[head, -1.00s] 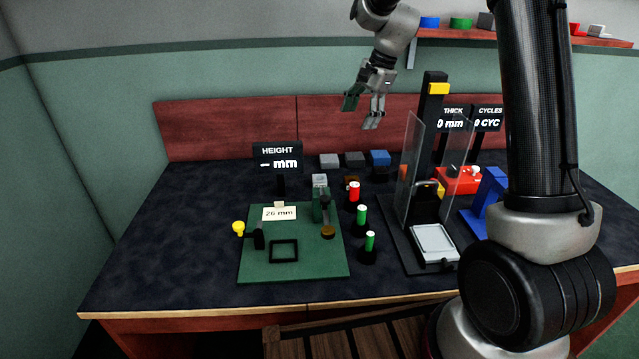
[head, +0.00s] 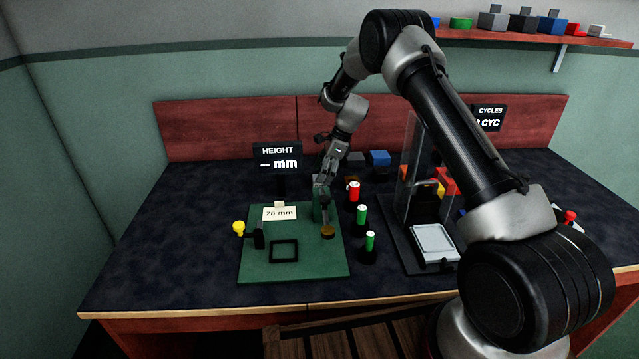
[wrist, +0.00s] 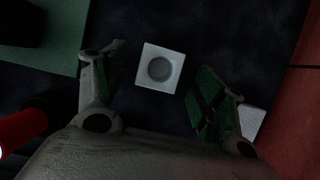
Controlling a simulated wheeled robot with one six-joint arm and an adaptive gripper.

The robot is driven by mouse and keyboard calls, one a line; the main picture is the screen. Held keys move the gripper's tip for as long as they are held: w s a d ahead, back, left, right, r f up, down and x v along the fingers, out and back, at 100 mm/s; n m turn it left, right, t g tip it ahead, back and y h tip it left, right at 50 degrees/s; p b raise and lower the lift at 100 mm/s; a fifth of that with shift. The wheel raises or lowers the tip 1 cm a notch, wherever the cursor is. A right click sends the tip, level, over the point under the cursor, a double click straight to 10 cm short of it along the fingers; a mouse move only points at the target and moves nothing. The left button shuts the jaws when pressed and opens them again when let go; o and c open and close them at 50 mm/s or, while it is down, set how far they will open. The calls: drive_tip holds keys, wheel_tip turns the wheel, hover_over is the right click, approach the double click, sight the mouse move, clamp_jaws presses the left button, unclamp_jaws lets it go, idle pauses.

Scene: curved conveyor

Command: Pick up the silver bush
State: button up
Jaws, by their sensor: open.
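The silver bush (wrist: 160,68) is a pale square block with a round recess in its top. In the wrist view it stands between and just beyond the tips of my open gripper (wrist: 155,75), with dark gaps to both fingers. In the head view my gripper (head: 322,182) points down behind the green plate (head: 310,262) and hides the bush. No contact between fingers and bush shows.
A red-topped cylinder (head: 353,191) stands close right of my gripper; it also shows at the wrist view's lower left (wrist: 20,130). Two green-topped cylinders (head: 361,215) (head: 370,242) stand nearer. A second pale block (wrist: 252,120) lies beyond the right finger. The left tabletop is clear.

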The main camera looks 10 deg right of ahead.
drive_tip(key=shift+x, duration=1.15)
drive_tip(key=c, duration=1.2)
